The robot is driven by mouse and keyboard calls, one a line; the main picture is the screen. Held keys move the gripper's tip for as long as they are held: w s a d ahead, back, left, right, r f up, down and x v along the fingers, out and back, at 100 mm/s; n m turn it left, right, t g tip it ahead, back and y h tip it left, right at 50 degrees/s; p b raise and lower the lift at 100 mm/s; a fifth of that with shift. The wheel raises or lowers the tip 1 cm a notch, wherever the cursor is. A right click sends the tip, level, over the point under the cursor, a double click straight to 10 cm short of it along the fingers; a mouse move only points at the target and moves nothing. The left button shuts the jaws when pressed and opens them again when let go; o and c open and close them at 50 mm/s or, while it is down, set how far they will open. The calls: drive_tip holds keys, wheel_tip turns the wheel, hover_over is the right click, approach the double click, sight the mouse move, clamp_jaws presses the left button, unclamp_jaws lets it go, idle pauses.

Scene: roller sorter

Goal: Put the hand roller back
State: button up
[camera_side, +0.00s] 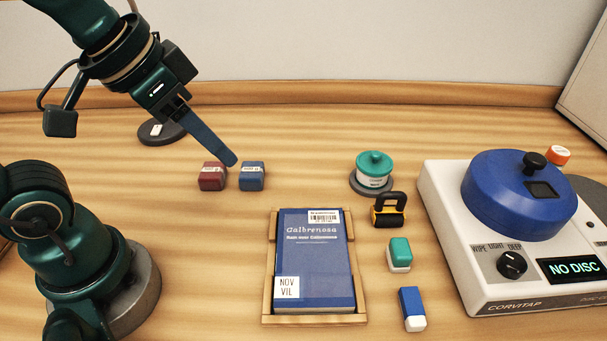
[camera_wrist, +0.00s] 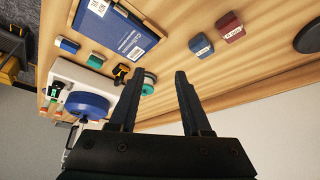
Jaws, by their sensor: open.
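The hand roller (camera_side: 388,212), with a black handle and yellow sides, stands on the wooden table right of the book (camera_side: 315,255) and just in front of the teal-lidded jar (camera_side: 374,170). In the wrist view the roller (camera_wrist: 121,73) is partly hidden behind my left finger. My gripper (camera_side: 233,162) is open and empty, raised above the table near the red and blue blocks, well left of the roller. In the wrist view my gripper (camera_wrist: 157,74) shows two spread fingers with nothing between them.
A red block (camera_side: 212,176) and a blue block (camera_side: 252,176) stand below my gripper. A teal-and-white block (camera_side: 399,254) and a blue-and-white one (camera_side: 412,308) lie right of the book's wooden tray (camera_side: 315,319). A white disc machine (camera_side: 450,230) stands at right. A dark round base (camera_side: 160,133) lies behind.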

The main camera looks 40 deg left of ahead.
drive_tip(key=shift+n, duration=0.8)
drive_tip(key=s+f, duration=0.1)
drive_tip(key=s+a+f, duration=0.1)
drive_tip(key=s, duration=0.1)
drive_tip(key=shift+s+a+f, duration=0.2)
drive_tip(key=shift+s, duration=0.05)
